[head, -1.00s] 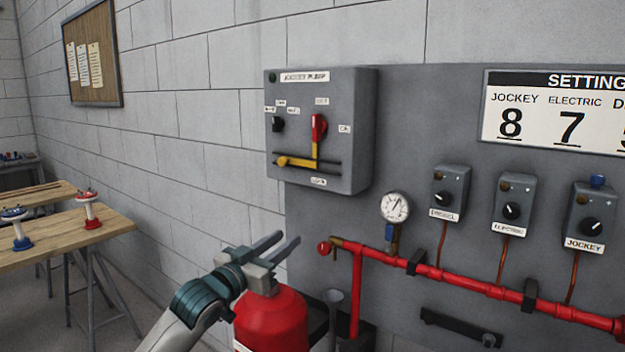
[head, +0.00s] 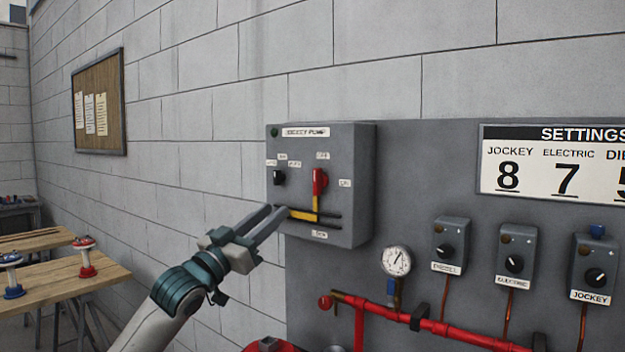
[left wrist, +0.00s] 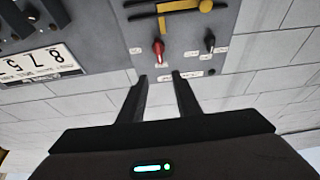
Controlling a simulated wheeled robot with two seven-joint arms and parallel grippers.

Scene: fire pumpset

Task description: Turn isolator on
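The grey jockey pump box (head: 355,185) is on the wall panel. Its red isolator handle (head: 320,182) stands upright on the right of its front face and also shows in the left wrist view (left wrist: 158,50). Below it are a yellow vertical bar and a yellow lever (head: 303,215) lying across a dark slot. A black knob (head: 279,177) is at the left of the face. My left gripper (head: 277,211) is open and empty, its fingertips at the box's lower left in the head view. The left wrist view shows nothing between its fingers (left wrist: 160,80). My right gripper is not in view.
A settings board (head: 555,162) and several small control boxes (head: 451,246) are to the right. A pressure gauge (head: 396,261) and a red pipe (head: 450,328) run below the box. A wooden table (head: 60,283) stands at the left.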

